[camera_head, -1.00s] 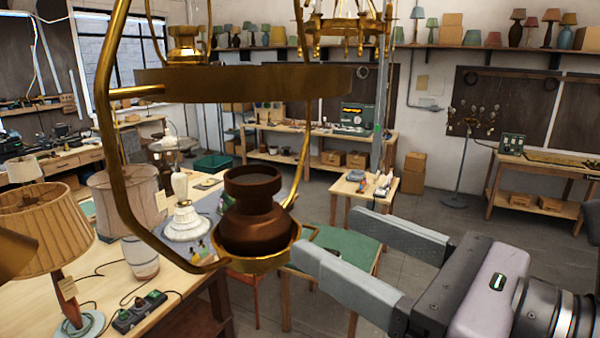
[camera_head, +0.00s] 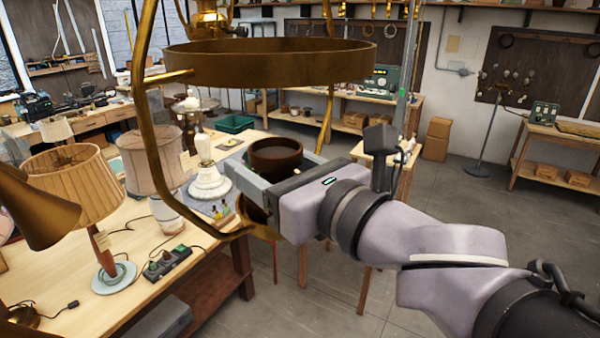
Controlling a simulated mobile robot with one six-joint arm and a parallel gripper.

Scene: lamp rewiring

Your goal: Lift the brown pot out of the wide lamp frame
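The brown pot (camera_head: 276,152) stands low inside the wide brass lamp frame (camera_head: 270,66). Its dark round rim shows, but most of its body is hidden behind my gripper. The frame's big ring is above the pot, and a bent side rod passes to its left. My gripper (camera_head: 268,172) is at the pot, reaching in from the right. Its near grey finger lies along the pot's near left side; the far finger is mostly hidden. I cannot tell whether the fingers touch the pot.
A wooden bench (camera_head: 120,285) on the left carries a pleated lamp (camera_head: 72,195), a second shaded lamp (camera_head: 152,160), a white lamp base (camera_head: 209,182) and a power strip (camera_head: 167,262). A brass cone shade (camera_head: 35,190) is close at the left edge. Open floor lies right.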

